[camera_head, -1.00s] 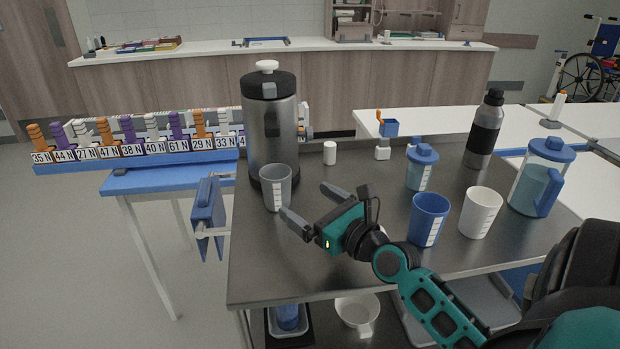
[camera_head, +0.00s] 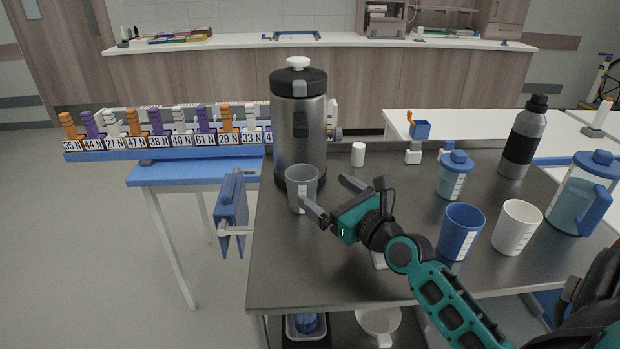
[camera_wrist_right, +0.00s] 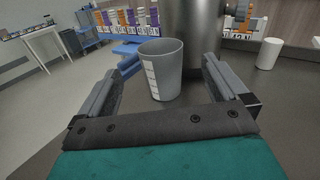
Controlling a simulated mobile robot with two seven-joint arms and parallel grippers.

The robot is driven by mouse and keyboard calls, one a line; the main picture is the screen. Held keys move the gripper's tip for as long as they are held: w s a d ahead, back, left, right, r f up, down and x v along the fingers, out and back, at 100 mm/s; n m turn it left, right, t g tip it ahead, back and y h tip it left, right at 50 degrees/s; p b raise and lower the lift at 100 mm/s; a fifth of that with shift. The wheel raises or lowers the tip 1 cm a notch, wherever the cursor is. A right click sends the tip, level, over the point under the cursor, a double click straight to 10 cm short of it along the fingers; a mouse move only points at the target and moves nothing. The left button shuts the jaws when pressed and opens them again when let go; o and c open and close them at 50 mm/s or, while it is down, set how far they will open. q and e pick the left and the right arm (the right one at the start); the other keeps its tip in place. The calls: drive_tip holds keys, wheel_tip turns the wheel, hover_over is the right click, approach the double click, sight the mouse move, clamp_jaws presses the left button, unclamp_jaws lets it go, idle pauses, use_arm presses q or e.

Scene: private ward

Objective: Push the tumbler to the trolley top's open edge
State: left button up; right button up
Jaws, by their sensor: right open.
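The grey translucent tumbler (camera_head: 302,190) with a white scale stands upright on the steel trolley top (camera_head: 290,262), just in front of the tall steel urn. My right gripper (camera_head: 329,195) is open to the right of the tumbler, its near fingertip overlapping the tumbler's lower right side in the head view. In the right wrist view the tumbler (camera_wrist_right: 163,72) stands ahead, between the two spread fingers (camera_wrist_right: 170,62); I cannot tell whether either finger touches it. The trolley top's left edge is close to the tumbler. My left gripper is out of view.
The urn (camera_head: 298,125) stands right behind the tumbler. A blue cup (camera_head: 460,232), a white cup (camera_head: 517,228), a lidded blue cup (camera_head: 454,178), a flask (camera_head: 523,140) and a jug (camera_head: 580,200) stand to the right.

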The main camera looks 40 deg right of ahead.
sight(300, 171)
drive_tip(key=w, duration=0.9)
drive_tip(key=shift+w+a, duration=0.15)
drive_tip(key=shift+w, duration=0.2)
drive_tip(key=c, duration=1)
drive_tip(key=shift+a, duration=0.1)
